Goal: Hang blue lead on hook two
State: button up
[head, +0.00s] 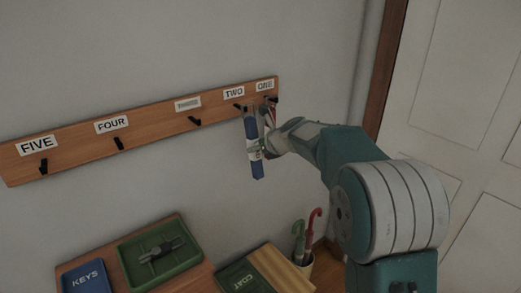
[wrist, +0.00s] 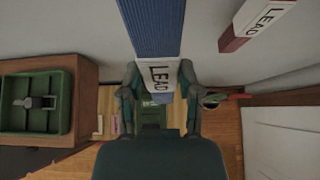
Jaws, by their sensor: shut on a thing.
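The blue lead (head: 257,166) hangs upright in front of the rack, its top close to hook two (head: 240,107), under the TWO label (head: 234,92). I cannot tell whether its loop is around the hook or only in front of it. My gripper (head: 265,150) is shut on the lead from the right. In the wrist view, my gripper's fingers (wrist: 160,82) are on both sides of the white LEAD label on the blue strap (wrist: 152,25).
A red lead with a white label (wrist: 255,22) hangs at the right, by hook one (head: 270,99). Below are a green tray (head: 190,252) holding a dark object, a blue KEYS tray (head: 84,280), a green COAT item (head: 245,281) and umbrellas (head: 312,222). A door (head: 460,120) stands right.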

jog(key=shift+w+a+f, duration=0.1)
jog(key=shift+w+a, duration=0.35)
jog(key=shift+w, duration=0.2)
jog(key=shift+w+a, duration=0.4)
jog(key=shift+w, duration=0.2)
jog(key=shift+x, duration=0.8)
jog(key=shift+f, duration=0.25)
jog(key=o, duration=1)
jog(key=shift+s+d+r, duration=0.1)
